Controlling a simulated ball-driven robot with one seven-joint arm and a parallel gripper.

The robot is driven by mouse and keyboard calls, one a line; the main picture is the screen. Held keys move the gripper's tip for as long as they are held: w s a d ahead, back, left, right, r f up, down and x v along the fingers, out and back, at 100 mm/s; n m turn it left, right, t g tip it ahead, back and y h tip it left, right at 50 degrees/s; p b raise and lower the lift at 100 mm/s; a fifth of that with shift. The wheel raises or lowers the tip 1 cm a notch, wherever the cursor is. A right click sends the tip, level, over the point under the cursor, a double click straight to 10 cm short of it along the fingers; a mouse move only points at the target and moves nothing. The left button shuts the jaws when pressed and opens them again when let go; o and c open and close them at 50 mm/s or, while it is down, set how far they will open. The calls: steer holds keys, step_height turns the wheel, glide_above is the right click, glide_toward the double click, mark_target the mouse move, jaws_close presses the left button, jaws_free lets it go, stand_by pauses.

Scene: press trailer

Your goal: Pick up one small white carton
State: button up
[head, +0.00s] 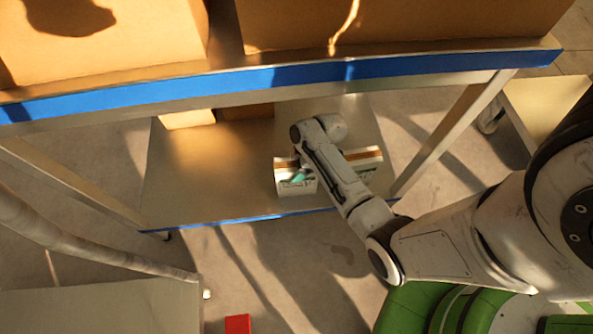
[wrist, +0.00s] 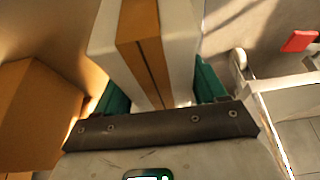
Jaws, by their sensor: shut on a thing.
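A small white carton with a brown band (wrist: 150,45) fills the space between the green fingers of my gripper (wrist: 161,88) in the wrist view. My gripper is shut on it. In the head view the white carton (head: 294,188) shows at the lower shelf, with a green finger against it. A white and brown carton part (head: 366,161) also shows right of my arm. My arm hides the middle, so I cannot tell whether this is the same carton or a second one. I cannot tell whether the held carton touches the shelf.
The lower shelf (head: 185,190) has a blue front edge and bare room at its left. The blue-edged upper shelf (head: 280,76) carries large brown boxes (head: 400,22) above my arm. A brown box (wrist: 38,115) stands left of my gripper. A red object (head: 238,324) lies below.

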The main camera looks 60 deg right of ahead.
jaws_close()
steer(key=shift+r, duration=0.15)
stand_by(0.4)
